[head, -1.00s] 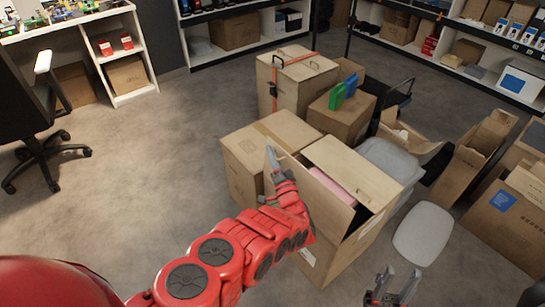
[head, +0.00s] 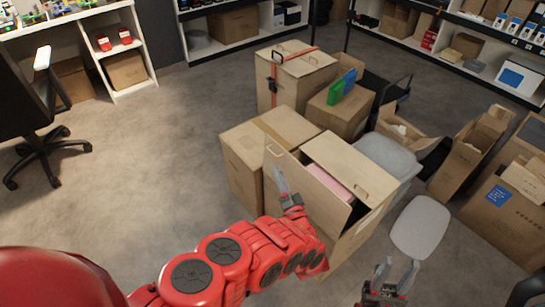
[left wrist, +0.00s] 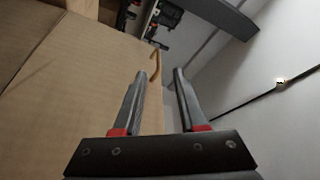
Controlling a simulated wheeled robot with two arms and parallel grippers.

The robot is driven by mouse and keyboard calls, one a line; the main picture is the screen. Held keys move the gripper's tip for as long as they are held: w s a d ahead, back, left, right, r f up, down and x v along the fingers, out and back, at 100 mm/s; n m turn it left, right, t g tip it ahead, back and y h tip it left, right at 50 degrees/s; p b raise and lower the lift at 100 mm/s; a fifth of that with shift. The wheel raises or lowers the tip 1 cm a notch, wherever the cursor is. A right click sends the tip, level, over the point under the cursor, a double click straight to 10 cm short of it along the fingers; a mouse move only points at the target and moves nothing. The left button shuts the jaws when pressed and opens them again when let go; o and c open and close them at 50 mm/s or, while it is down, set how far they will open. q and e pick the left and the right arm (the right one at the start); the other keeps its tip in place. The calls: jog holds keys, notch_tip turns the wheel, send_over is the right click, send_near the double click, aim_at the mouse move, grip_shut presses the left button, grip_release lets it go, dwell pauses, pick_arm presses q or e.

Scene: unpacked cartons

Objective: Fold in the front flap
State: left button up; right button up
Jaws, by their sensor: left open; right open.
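An open brown carton (head: 372,222) stands centre right in the head view. Its near flap, the front flap (head: 315,185), stands up, slanting along the near side of the opening. Its far flap (head: 345,158) lies partly over the top. Something pink (head: 342,186) shows inside between them. My left gripper (head: 279,176) is open and empty, against or just in front of the front flap's outer face near its left end; contact cannot be told. In the left wrist view its fingers (left wrist: 160,76) are apart beside plain cardboard (left wrist: 80,75). My right gripper (head: 389,272) is open and empty, low right of the carton.
A closed carton (head: 245,160) stands close to the left of the open one. A taped carton (head: 292,75) and a carton with green and blue items (head: 338,115) stand behind. A grey lid (head: 418,228) lies on the floor at right.

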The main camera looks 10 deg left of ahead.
pick_arm(q)
jog(key=v, duration=0.7)
jog(key=shift+s+d+p, duration=0.25)
jog(key=shift+d+p, duration=0.05)
jog(key=shift+p, duration=0.15)
jog(key=shift+c, duration=0.3)
